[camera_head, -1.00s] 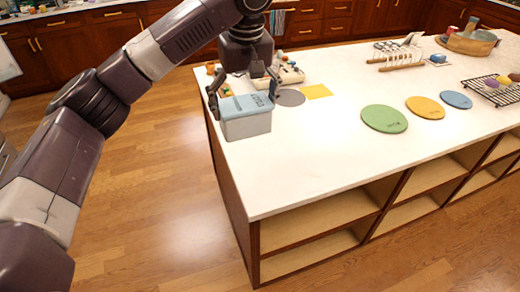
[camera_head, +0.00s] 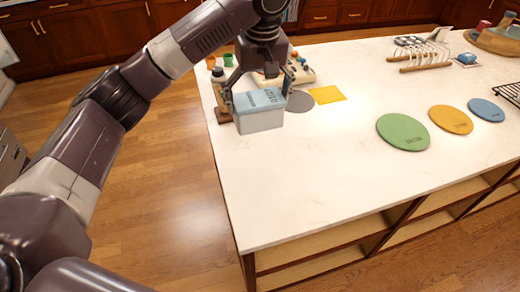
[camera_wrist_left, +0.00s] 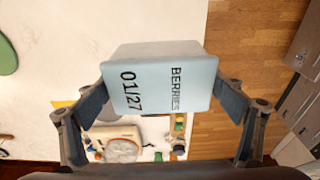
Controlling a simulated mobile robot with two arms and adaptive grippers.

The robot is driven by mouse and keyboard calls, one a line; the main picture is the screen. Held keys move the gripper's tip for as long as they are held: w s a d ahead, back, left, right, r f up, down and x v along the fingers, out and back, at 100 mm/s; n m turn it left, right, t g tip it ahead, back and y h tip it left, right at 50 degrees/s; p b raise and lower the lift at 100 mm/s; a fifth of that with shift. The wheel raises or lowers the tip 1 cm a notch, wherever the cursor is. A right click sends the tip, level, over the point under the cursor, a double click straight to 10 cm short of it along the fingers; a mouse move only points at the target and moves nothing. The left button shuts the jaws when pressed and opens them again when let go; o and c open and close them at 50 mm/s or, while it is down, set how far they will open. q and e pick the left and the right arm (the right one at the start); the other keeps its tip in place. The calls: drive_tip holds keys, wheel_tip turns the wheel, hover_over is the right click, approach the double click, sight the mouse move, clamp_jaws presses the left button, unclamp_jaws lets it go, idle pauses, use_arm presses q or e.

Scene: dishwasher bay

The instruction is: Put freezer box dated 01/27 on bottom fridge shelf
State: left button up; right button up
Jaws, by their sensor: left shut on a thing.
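The freezer box (camera_head: 259,118) has a light blue lid and a pale grey body. In the left wrist view its lid (camera_wrist_left: 160,83) reads "BERRIES" and "01/27". My left gripper (camera_head: 260,92) is shut on the box, one finger on each side, near the left end of the white island counter. The wrist view shows both fingers (camera_wrist_left: 162,105) against its sides. From the head view I cannot tell surely whether the box is clear of the counter. My right gripper is not in view. No fridge shelf is recognisable in these views.
The white island counter (camera_head: 330,150) holds green (camera_head: 403,132), orange (camera_head: 451,120) and blue (camera_head: 486,110) round mats, a grey disc (camera_head: 299,102), a yellow square (camera_head: 327,93) and a wooden rack (camera_head: 425,58). Small jars (camera_head: 228,60) stand behind the box. Wooden floor (camera_head: 150,200) is open at left.

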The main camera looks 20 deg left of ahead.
sight(257, 124)
use_arm(q)
drive_tip(key=f, duration=0.4)
drive_tip(key=s+f+p, duration=0.1)
drive_tip(key=f, duration=0.1)
drive_tip(key=shift+f, duration=0.15)
drive_tip(key=f, duration=0.3)
drive_tip(key=f+p, duration=0.1)
drive_tip(key=f, duration=0.5)
drive_tip(key=shift+w+f+p, duration=0.15)
drive_tip(key=shift+w+p, duration=0.15)
drive_tip(key=shift+f, duration=0.2)
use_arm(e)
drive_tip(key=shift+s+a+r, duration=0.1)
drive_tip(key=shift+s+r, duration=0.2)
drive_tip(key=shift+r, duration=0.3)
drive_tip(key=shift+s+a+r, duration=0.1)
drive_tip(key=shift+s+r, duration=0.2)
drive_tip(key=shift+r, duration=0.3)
use_arm(q)
drive_tip(key=o, duration=1.4)
drive_tip(key=shift+f, duration=0.1)
